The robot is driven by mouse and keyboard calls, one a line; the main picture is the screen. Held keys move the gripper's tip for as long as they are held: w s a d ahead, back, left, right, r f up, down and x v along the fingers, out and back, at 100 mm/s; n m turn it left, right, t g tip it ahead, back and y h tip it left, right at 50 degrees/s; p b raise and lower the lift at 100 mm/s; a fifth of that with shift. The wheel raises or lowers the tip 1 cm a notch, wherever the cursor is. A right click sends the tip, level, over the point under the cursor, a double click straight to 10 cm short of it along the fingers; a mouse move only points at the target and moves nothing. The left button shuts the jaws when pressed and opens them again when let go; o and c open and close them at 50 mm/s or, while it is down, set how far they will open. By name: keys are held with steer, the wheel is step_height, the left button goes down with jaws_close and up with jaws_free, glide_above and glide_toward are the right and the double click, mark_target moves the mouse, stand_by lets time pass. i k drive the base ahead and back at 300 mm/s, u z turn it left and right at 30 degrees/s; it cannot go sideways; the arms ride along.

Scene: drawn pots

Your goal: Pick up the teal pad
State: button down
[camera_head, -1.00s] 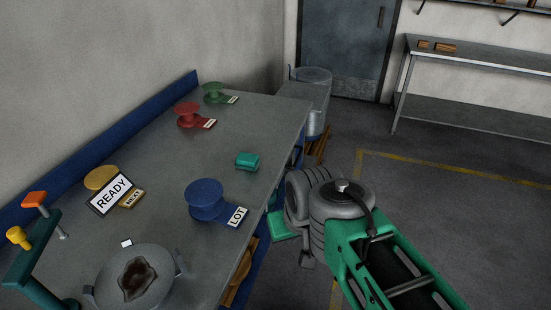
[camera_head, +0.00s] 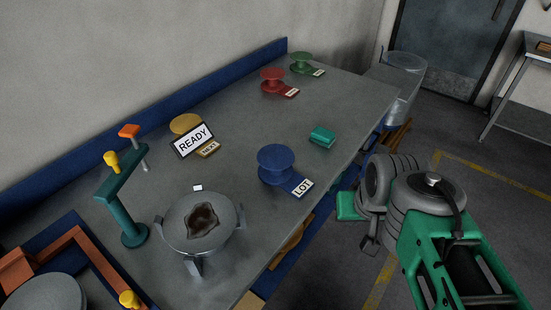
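The teal pad (camera_head: 322,136) is a small, flat-topped block lying on the grey workbench (camera_head: 335,170), near its right-hand edge. It sits to the right of and beyond the blue spool-shaped stand (camera_head: 276,164) with the LOT tag. My green and grey arm is at the right, outside the bench edge. My gripper (camera_head: 352,207) is partly visible at the arm's left end, below and to the right of the pad and apart from it. Its fingers are mostly hidden, so I cannot tell whether they are open or shut.
Red (camera_head: 272,80) and green (camera_head: 302,62) stands are at the bench's far end. A yellow stand (camera_head: 187,124) has a READY sign before it. A round pot (camera_head: 203,222) and teal post (camera_head: 130,205) are nearer. A clear bin (camera_head: 402,75) stands beyond. Bench around the pad is clear.

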mark_target(323, 137)
steer(key=z, duration=1)
steer(key=i, duration=2.3)
steer(key=u, duration=4.95)
